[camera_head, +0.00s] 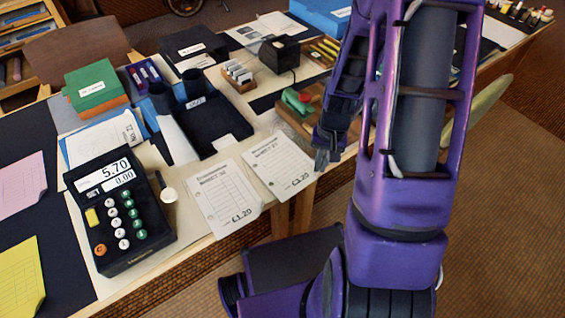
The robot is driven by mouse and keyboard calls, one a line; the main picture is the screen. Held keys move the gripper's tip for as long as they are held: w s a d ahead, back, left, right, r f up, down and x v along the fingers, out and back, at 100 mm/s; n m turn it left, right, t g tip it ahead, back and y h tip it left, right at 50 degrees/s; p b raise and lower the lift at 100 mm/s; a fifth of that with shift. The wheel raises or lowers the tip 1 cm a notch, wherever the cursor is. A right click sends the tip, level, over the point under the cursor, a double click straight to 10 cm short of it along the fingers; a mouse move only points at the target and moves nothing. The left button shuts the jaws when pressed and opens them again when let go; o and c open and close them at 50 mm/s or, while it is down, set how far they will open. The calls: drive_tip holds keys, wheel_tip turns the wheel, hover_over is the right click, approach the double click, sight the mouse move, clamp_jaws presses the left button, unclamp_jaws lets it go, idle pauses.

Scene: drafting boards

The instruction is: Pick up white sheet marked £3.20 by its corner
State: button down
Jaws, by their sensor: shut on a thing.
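Two white printed sheets lie side by side at the table's front edge, their lower ends reaching past it. The right white sheet (279,166) and the left white sheet (226,198) each bear a price that looks like £1.20; I cannot make out £3.20 on either. My gripper (322,160) is at the right corner of the right sheet, shut on it. The fingertips are small and dark here, so the exact grip is hard to see. That sheet still looks nearly flat.
A black tray (215,135) lies behind the sheets. A wooden block with a green-handled stamp (297,101) is close behind my gripper.

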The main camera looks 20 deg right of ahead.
drive_tip(key=shift+r+p, duration=1.9)
drive_tip(key=shift+r, duration=0.9)
